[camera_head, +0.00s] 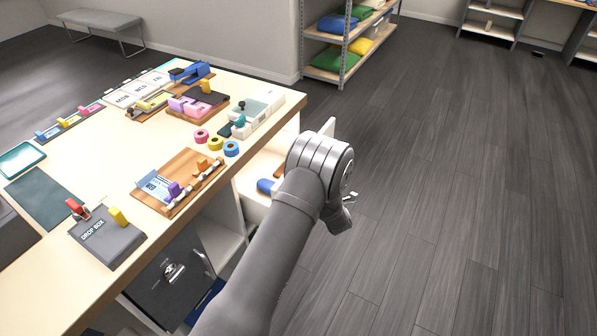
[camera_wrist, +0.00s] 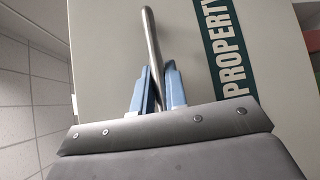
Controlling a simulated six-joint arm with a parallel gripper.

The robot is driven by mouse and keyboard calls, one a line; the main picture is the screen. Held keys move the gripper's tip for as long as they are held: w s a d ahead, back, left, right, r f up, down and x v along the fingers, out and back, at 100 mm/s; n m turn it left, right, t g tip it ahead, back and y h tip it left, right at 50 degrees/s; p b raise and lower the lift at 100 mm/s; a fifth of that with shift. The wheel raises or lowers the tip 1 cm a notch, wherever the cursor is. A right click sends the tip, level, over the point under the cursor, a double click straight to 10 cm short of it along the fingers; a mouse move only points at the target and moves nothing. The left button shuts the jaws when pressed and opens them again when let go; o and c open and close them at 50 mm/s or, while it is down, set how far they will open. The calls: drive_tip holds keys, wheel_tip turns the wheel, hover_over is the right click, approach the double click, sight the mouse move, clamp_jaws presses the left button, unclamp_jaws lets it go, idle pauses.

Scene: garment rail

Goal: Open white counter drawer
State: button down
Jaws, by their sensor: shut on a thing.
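The white counter drawer (camera_head: 262,166) stands pulled out from the right side of the counter. Its front panel (camera_head: 329,127) shows partly beyond my arm in the head view. In the wrist view, the pale drawer front (camera_wrist: 110,65) fills most of the picture and carries a dark green label reading "PROPERTY" (camera_wrist: 229,50). A metal bar handle (camera_wrist: 150,32) runs up from between the blue fingers of my gripper (camera_wrist: 159,70), which is shut on it. In the head view, my wrist hides the handle and most of the drawer front.
A blue object (camera_head: 266,186) and an orange-brown one lie in the drawer. The counter top (camera_head: 105,150) holds a wooden tray, tape rolls, a stapler and a drop box. Below is a dark cabinet door (camera_head: 165,285). The floor (camera_head: 450,200) to the right is clear.

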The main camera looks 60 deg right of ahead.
drive_tip(key=s, duration=1.5)
drive_tip(key=shift+s, duration=0.2)
drive_tip(key=c, duration=1.5)
unclamp_jaws()
drive_tip(key=shift+o, duration=0.2)
drive_tip(key=v, duration=1.7)
drive_tip(key=shift+s, duration=0.15)
drive_tip(key=x, duration=1.7)
drive_tip(key=shift+w, duration=0.2)
